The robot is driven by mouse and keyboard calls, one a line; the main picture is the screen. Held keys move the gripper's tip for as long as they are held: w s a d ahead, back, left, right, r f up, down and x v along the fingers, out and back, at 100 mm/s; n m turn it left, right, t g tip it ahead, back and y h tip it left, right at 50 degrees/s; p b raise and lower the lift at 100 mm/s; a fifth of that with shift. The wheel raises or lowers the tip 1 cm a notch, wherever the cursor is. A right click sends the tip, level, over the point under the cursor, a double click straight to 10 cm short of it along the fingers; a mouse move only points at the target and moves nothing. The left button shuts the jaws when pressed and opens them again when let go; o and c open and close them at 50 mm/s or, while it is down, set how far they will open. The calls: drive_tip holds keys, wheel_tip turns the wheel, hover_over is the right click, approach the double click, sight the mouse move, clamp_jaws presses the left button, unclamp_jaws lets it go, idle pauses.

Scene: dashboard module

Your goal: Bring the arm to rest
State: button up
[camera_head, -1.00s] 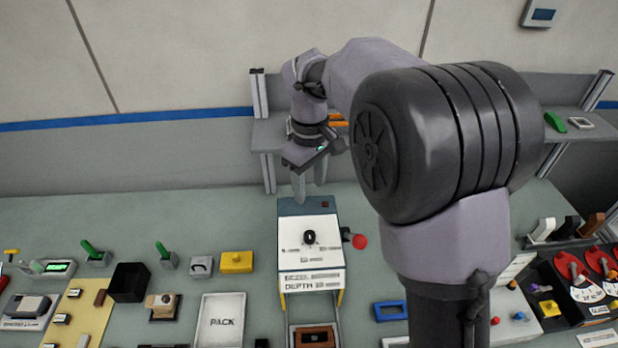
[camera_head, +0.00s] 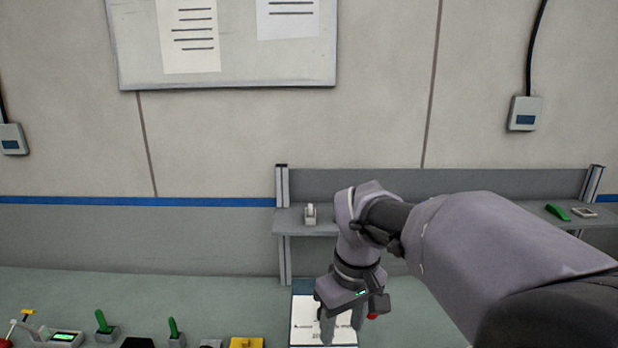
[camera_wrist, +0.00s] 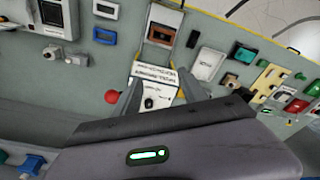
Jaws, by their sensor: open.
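My gripper (camera_head: 341,330) hangs at the end of my arm, pointing down over the white labelled box (camera_head: 305,316) on the bench. In the wrist view its two grey fingers (camera_wrist: 154,97) stand apart, with the black knob on the white box (camera_wrist: 151,75) showing between them. Nothing is held between the fingers. My arm comes in from the lower right of the head view and hides part of the bench and shelf.
A grey shelf (camera_head: 440,185) stands behind my arm, with a small white item (camera_head: 310,213) and a green item (camera_head: 557,212) on it. A red ball-ended knob (camera_wrist: 113,97) sits beside the box. Green-handled items (camera_head: 103,324) stand at left.

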drive_tip(key=s+d+f+m+t+b, duration=0.2)
drive_tip(key=s+f+m+b, duration=0.3)
drive_tip(key=s+f+b, duration=0.4)
drive_tip(key=s+d+f+m+t+y+b, duration=0.1)
drive_tip(key=s+f+m+b, duration=0.4)
drive_tip(key=s+f+b, duration=0.5)
drive_tip(key=shift+s+d+t, duration=0.5)
drive_tip(key=shift+s+t, duration=0.05)
drive_tip(key=shift+t, duration=0.25)
